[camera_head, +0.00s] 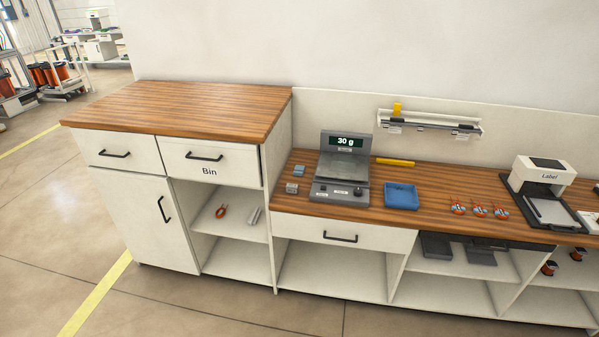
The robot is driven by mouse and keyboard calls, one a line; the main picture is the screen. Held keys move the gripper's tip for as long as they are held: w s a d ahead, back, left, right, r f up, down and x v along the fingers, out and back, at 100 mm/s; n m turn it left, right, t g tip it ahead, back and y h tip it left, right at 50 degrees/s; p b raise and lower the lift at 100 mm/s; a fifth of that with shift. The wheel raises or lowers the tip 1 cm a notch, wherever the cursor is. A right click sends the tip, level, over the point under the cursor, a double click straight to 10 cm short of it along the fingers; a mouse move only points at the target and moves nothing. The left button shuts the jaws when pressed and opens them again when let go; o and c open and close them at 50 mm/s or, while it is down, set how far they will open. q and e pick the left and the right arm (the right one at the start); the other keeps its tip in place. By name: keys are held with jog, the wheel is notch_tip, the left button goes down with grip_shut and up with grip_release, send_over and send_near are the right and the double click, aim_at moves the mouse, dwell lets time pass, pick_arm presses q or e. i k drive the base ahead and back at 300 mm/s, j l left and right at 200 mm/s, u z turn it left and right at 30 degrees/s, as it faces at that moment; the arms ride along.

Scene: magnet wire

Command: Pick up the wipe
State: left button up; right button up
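I cannot say for sure which thing is the wipe. A small blue item (299,170) lies on the wooden worktop to the left of the scale, and it may be a folded wipe, but it is too small to tell. A small grey item (291,188) lies just in front of it. Neither of my grippers is in view, and nothing is seen touching these items.
A scale (340,187) reading 30 g stands right of the small items. A blue tray (401,196), a yellow bar (395,162), several small spools (479,210) and a label printer (542,177) follow rightward. The taller cabinet's top (185,107) is bare.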

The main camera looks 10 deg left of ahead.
aim_at(298, 170)
jog(key=i+j+z, duration=0.5)
jog(key=i+j, duration=0.15)
jog(key=i, duration=0.35)
jog(key=i+j+z, duration=0.45)
jog(key=i+j, duration=0.45)
jog(key=j, duration=0.05)
